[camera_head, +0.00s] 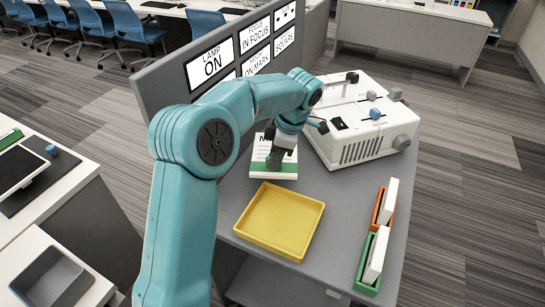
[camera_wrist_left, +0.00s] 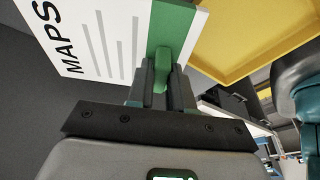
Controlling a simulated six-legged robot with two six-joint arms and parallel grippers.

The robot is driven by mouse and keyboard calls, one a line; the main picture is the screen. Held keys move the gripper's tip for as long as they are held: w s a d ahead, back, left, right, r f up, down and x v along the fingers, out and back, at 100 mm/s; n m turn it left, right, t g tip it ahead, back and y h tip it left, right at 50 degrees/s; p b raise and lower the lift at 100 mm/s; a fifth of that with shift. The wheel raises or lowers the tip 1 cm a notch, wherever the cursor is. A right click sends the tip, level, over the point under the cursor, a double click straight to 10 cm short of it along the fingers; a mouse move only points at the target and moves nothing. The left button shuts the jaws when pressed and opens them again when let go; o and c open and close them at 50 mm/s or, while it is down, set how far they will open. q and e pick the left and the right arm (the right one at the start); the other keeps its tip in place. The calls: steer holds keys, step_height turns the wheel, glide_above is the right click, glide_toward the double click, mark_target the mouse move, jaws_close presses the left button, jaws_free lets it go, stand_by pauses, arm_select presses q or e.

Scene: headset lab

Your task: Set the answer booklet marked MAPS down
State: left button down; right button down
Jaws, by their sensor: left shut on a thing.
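The answer booklet marked MAPS (camera_head: 260,150) is white with a green band. In the wrist view the booklet (camera_wrist_left: 110,40) shows the word MAPS, grey lines and the green band. My left gripper (camera_head: 276,160) points down over the booklet. In the wrist view its fingers (camera_wrist_left: 162,75) are shut on the booklet at the green band. My right gripper is in neither view.
The white machine (camera_head: 355,150) with knobs stands behind on the right. An orange holder (camera_head: 377,212) and a green holder (camera_head: 365,277), with white booklets in them, stand at the right edge. A grey sign panel (camera_head: 165,88) stands along the back left.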

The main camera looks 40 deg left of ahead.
arm_select(q)
steer(key=s+d+b, duration=0.3)
steer(key=s+d, duration=0.5)
steer(key=d, duration=0.5)
steer(key=shift+s+d, duration=0.3)
steer(key=shift+s, duration=0.1)
